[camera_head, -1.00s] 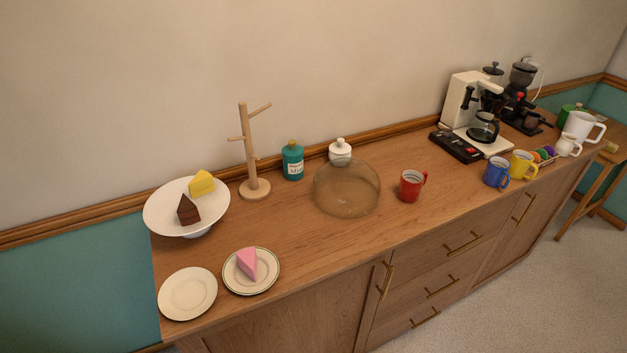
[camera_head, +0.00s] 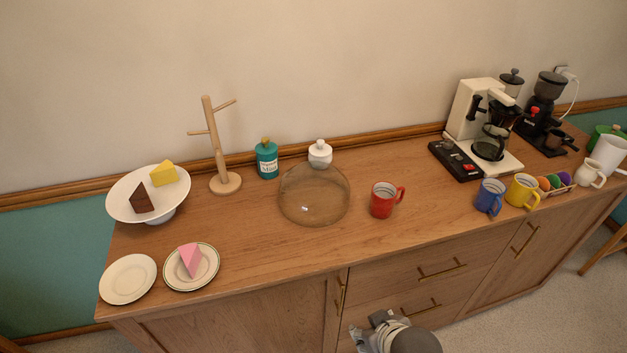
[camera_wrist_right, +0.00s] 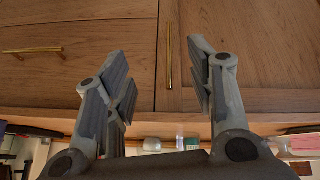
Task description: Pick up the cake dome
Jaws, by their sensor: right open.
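The clear brownish cake dome (camera_head: 314,196) rests on the wooden counter between the white sugar pot and the red mug. My right gripper (camera_head: 383,322) shows at the bottom of the head view, low in front of the cabinet drawers, apart from the dome. In the right wrist view its two fingers (camera_wrist_right: 160,75) are spread apart with nothing between them, facing the cabinet front and a brass handle. The dome is not seen in that view. My left gripper is in neither view.
The red mug (camera_head: 384,200) stands close right of the dome. The white pot (camera_head: 320,154) and teal canister (camera_head: 267,158) stand behind it. A cake stand (camera_head: 122,199), mug tree (camera_head: 222,182) and plates are left. The counter (camera_head: 280,245) before the dome is clear.

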